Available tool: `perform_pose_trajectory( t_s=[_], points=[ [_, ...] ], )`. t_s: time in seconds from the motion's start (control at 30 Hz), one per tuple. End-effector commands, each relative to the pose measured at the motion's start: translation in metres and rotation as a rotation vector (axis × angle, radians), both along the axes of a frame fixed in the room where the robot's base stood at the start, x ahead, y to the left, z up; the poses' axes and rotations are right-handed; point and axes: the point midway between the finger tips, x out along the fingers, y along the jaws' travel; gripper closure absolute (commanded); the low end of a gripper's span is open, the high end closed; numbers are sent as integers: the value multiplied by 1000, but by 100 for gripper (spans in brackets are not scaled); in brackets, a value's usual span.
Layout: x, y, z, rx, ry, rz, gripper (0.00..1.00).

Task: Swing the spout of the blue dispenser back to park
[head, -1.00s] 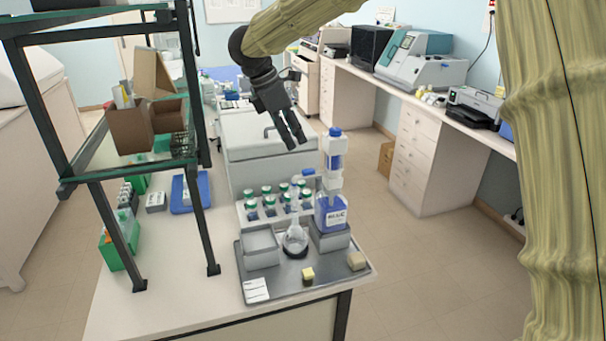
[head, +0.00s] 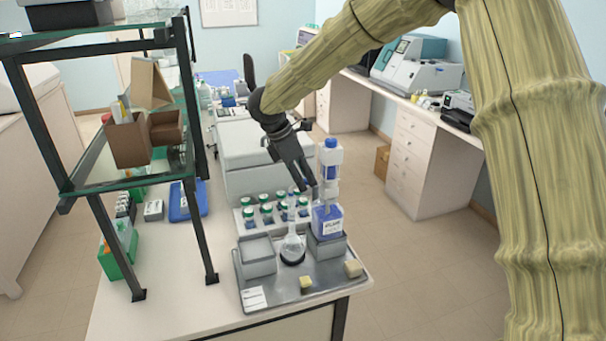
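The blue dispenser (head: 327,220) is a bottle with blue liquid, a white label, a clear upper column and a blue cap. It stands upright on a grey block at the back right of the metal tray (head: 325,286). My gripper (head: 308,187) points down at the left side of the dispenser's column, at about spout height. Its fingers cover the place of the spout, so the spout is mostly hidden. I cannot tell whether they touch it. The two fingers are close together, and any gap is too small to judge.
A clear flask (head: 292,249) stands on the tray just left of the dispenser. A grey open box (head: 257,262) is left of it. Several green-capped bottles (head: 266,212) stand in a rack behind. A dark-framed shelf (head: 199,235) rises at the left. Small yellowish blocks (head: 306,284) lie in front.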

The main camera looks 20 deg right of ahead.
Motion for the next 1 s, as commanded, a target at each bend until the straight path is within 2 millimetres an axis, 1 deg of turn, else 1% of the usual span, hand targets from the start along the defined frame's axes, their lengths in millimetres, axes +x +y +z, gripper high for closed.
perform_pose_trajectory(
  t_s=[0.1,0.37,0.4,0.47,0.5,0.6,0.87,1.0],
  points=[
    [0,-2,-4,1,0,0,62],
    [0,-2,-5,1,0,0,62],
    [0,-2,-5,1,0,0,66],
    [0,-2,-5,1,0,0,77],
    [0,-2,-5,1,0,0,84],
    [0,-2,-5,1,0,0,100],
    [0,-2,-5,1,0,4,100],
    [-1,2,-6,0,-1,33,100]
  ],
)
